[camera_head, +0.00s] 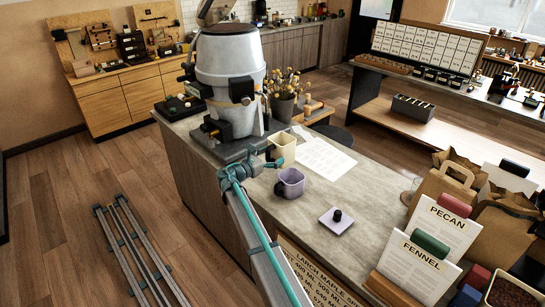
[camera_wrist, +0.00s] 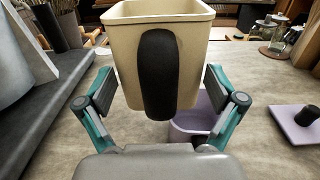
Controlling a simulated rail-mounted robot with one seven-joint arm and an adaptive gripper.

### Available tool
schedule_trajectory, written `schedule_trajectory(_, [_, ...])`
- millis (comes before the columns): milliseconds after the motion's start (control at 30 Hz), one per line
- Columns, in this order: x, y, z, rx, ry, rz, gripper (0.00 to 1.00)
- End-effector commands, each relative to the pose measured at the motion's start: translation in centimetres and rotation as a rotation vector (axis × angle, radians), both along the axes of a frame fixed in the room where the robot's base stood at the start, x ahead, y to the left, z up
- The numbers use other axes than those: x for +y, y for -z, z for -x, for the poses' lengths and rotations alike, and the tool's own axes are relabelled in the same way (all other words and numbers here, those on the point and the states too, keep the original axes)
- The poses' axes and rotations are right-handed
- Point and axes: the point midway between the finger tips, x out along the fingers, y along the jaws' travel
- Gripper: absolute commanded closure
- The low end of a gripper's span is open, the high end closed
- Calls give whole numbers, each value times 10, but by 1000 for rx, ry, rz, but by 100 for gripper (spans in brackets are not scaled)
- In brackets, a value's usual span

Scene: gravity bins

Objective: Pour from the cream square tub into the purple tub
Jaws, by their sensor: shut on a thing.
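The cream square tub (camera_head: 286,150) is upright or nearly so above the counter, with its open top up. In the wrist view its dark handle (camera_wrist: 158,75) faces me and its inside is mostly hidden. My gripper (camera_head: 270,162) is shut on this tub, with a finger on each side in the wrist view. The purple tub (camera_head: 291,186) stands open on the counter, just in front of and below the cream tub in the head view. In the wrist view the purple tub (camera_wrist: 188,128) is lower and slightly right, partly hidden behind the cream tub and a finger.
A pale purple lid (camera_head: 329,225) with a black knob lies right of the purple tub. A white sheet (camera_head: 325,158) lies behind it. A large grey-white machine (camera_head: 227,60) stands to the left. Paper bags and cards, including a PECAN card (camera_head: 436,222), crowd the right end.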

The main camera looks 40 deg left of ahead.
Motion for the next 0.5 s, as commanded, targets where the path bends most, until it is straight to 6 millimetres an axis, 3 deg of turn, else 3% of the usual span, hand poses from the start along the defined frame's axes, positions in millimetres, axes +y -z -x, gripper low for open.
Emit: schedule_trajectory(500, [2,33,0,-3,0,-31,67])
